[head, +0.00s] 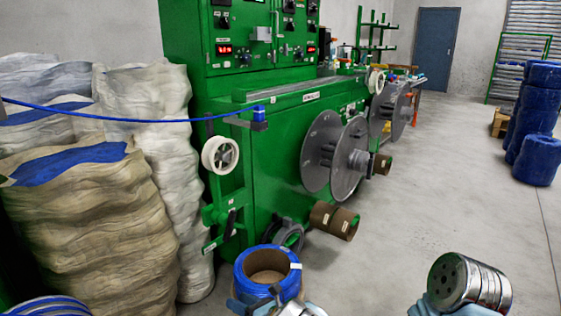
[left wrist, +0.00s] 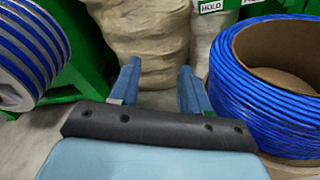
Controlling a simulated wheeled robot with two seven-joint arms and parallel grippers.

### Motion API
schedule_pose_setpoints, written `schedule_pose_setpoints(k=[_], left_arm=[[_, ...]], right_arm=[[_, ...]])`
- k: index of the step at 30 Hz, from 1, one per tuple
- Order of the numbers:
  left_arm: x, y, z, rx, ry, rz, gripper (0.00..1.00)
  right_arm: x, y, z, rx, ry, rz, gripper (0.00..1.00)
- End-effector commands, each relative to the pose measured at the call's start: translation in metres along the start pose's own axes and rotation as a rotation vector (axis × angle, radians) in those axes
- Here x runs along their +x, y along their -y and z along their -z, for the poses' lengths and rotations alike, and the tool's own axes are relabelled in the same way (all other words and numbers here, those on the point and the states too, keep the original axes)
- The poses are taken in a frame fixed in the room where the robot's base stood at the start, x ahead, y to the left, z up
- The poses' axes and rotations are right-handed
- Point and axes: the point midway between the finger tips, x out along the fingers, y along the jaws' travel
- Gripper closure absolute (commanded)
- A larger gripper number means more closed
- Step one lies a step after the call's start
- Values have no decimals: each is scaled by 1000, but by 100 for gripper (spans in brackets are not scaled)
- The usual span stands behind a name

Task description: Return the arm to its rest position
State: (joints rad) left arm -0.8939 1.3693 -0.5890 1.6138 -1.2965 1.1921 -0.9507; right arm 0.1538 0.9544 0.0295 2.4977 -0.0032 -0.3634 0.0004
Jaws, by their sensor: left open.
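My left gripper (head: 256,298) shows at the bottom edge of the head view, partly cut off, in front of a spool of blue cable (head: 245,278) with a brown core. In the left wrist view my left gripper (left wrist: 157,88) has its two blue fingers apart with nothing between them. The spool (left wrist: 240,100) stands just to the right of the fingers there. A blue cable (head: 120,116) runs from the left edge to a blue block (head: 259,118) on the green machine. My right gripper is not seen; only part of my right arm shows at lower right.
Stacked sacks (head: 85,230) stand at left, and a blue-striped reel (left wrist: 28,50) is left of the gripper in the wrist view. The green machine (head: 272,165) carries large grey reels (head: 335,155). Blue coils (head: 538,160) stand at far right. The floor at right is mostly clear.

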Motion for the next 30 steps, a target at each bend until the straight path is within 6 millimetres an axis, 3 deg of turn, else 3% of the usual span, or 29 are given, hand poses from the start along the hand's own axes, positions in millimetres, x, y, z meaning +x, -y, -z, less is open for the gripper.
schedule_pose_setpoints(k=[8, 11, 14, 17, 18, 20, 21, 24, 27, 30], left_arm=[[24, -23, 79, -82, -289, -34, 53], [26, -36, 121, -144, -447, -65, 53], [21, -56, 175, -249, -664, -129, 53], [-6, -82, 240, -445, -971, -268, 53], [-27, -94, 266, -565, -1121, -361, 53], [-67, -107, 295, -807, -1356, -560, 53], [-92, -111, 303, -988, -1485, -716, 53], [-128, -114, 298, -1407, -1652, -1095, 53], [-134, -118, 285, -1728, -1662, -1395, 53], [-130, -124, 277, -1922, -1620, -1572, 53]], right_arm=[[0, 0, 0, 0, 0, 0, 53], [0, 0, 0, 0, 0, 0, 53], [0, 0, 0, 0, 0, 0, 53], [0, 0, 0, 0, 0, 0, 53], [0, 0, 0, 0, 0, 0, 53], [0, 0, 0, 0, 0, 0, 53], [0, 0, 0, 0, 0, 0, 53], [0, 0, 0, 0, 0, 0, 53], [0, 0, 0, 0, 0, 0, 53], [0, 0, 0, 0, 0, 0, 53]])
